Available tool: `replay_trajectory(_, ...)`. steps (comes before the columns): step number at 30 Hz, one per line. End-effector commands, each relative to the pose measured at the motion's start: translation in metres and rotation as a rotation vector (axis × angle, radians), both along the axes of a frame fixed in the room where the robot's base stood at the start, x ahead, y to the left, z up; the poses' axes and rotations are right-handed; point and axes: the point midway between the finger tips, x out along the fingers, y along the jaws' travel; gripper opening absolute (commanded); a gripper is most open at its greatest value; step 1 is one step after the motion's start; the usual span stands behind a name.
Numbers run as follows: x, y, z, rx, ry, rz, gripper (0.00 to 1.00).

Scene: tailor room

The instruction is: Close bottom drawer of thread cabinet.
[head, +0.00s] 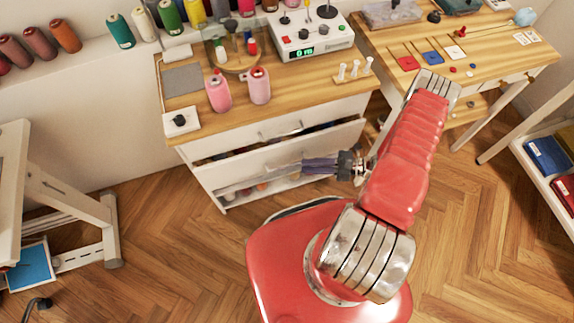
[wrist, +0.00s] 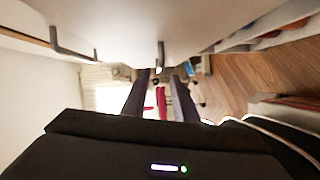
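The thread cabinet (head: 190,155) stands at the centre left in the head view, white with a wooden top. Coloured spools (head: 262,187) show in the gap at its bottom drawer (head: 235,200), which stands partly open. My gripper (head: 278,168) reaches in from the right, in front of the lower drawer fronts, and hides part of them. In the wrist view its two dark fingers (wrist: 163,75) are apart with nothing held between them. A white front with handles (wrist: 160,52) fills the top of that view. I cannot tell whether the fingers touch it.
A dark gap with contents (head: 250,147) under the top drawer front shows the drawer above the bottom one also partly open. A work table (head: 480,60) stands to the right, a white-framed stand (head: 95,225) to the left.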

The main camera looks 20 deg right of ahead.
Motion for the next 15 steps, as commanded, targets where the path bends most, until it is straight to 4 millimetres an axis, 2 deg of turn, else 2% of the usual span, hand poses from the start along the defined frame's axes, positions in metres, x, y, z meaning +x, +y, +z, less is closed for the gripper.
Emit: replay_trajectory(15, 0.025, 0.062, -0.006, 0.0, 0.0, 0.003, 0.26)
